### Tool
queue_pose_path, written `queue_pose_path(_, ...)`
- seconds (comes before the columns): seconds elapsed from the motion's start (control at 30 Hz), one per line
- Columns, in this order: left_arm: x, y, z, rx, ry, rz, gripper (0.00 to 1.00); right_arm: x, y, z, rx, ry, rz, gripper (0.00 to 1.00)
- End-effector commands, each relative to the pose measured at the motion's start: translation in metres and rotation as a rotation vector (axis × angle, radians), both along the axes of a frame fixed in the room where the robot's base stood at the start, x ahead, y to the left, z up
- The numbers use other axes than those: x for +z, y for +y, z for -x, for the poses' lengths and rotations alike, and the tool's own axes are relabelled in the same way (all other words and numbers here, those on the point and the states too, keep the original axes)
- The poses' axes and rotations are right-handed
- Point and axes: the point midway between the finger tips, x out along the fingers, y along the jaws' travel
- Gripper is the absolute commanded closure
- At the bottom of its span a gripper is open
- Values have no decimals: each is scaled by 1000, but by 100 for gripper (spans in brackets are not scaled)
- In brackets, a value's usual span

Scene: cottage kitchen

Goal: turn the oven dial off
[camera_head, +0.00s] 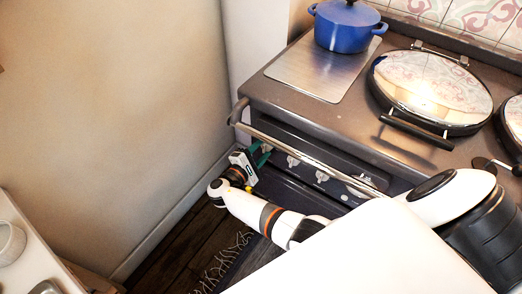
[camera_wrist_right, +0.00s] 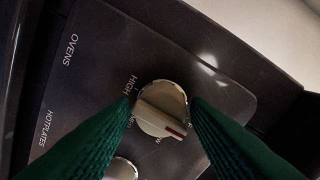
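The oven dial (camera_wrist_right: 160,108) is a cream round knob with a raised grip bar and a red mark at the bar's lower right end. It sits on a dark panel lettered OVENS, HOTPLATES and HIGH; other lettering is partly covered. My right gripper (camera_wrist_right: 162,100) has its two green fingers apart, one on each side of the dial. I cannot tell whether they touch it. In the head view the right gripper (camera_head: 260,157) is at the left end of the stove's front panel, partly hiding the dial there. My left gripper is not in view.
More knobs (camera_head: 293,161) and a round gauge (camera_head: 362,186) line the panel. A blue pot (camera_head: 347,25) stands on the stove top. A wall (camera_head: 120,110) closes the left side; a fringed rug (camera_head: 228,262) lies below.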

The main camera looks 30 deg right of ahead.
Motion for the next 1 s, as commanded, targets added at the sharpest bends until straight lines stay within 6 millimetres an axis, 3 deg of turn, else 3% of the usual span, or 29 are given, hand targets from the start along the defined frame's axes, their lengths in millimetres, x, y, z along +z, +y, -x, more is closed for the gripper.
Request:
queue_pose_path(0.1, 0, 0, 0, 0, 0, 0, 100, 0, 0, 0, 1, 0, 1, 42)
queue_pose_path(0.47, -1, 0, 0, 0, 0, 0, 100, 0, 7, 3, 0, -1, 0, 42)
queue_pose_path(1.0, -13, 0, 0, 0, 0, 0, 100, 4, 101, 38, 1, 0, 0, 42)
